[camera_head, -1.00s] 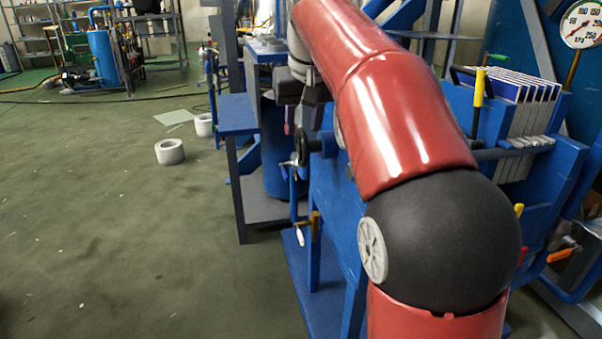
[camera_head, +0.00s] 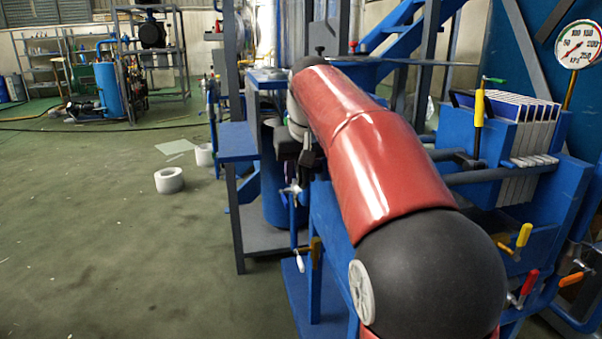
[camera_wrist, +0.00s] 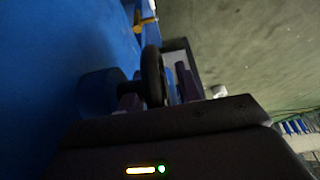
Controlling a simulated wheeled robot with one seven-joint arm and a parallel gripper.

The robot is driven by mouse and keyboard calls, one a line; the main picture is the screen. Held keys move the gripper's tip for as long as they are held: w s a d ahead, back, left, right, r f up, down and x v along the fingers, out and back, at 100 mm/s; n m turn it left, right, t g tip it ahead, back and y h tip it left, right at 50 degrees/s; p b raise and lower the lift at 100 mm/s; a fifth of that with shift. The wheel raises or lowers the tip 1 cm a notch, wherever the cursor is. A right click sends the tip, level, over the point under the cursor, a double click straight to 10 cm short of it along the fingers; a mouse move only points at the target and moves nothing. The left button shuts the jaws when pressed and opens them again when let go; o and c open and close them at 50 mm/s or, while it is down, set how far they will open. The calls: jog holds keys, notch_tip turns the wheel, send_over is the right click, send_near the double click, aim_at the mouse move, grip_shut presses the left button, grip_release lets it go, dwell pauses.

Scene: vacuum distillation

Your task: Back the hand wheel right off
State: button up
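The hand wheel is a dark ring (camera_wrist: 153,76) seen nearly edge-on in the wrist view, beside a blue round boss (camera_wrist: 99,93) on a blue surface. My gripper (camera_wrist: 158,92) has its two fingers apart, one on each side of the wheel's rim. A gap shows between the rim and the right finger; whether the left finger touches the rim is unclear. In the head view my gripper (camera_head: 308,158) is small and dark at the end of my red arm, by the blue frame. The wheel cannot be made out there, as my arm and gripper cover that place.
A blue tank with white plates (camera_head: 530,130), a yellow-handled valve (camera_head: 478,108) and a pressure gauge (camera_head: 577,45) stand right. The floor at left is open, with a white ring (camera_head: 169,180).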

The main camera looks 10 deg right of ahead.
grip_shut()
jog(key=shift+r+p, duration=0.2)
jog(key=shift+p, duration=0.45)
jog(key=shift+r+g+p, duration=0.1)
jog(key=shift+g+p, duration=0.3)
jog(key=shift+p, duration=0.25)
jog(key=p, duration=0.2)
jog(key=g+p, duration=0.1)
jog(key=p, duration=0.2)
jog(key=shift+s+r+g+p, duration=0.1)
jog(key=shift+r+g+p, duration=0.2)
jog(key=g+p, duration=0.1)
jog(key=p, duration=0.2)
jog(key=g+p, duration=0.1)
jog(key=p, duration=0.2)
jog(key=shift+f+g+p, duration=0.25)
jog(key=shift+g+p, duration=0.05)
jog(key=shift+p, duration=0.1)
jog(key=shift+s+f+g+p, duration=0.1)
jog(key=shift+f+g+p, duration=0.2)
jog(key=shift+g+p, duration=0.5)
jog(key=shift+f+g, duration=0.1)
jog(key=shift+g, duration=0.4)
jog(key=shift+s, duration=0.1)
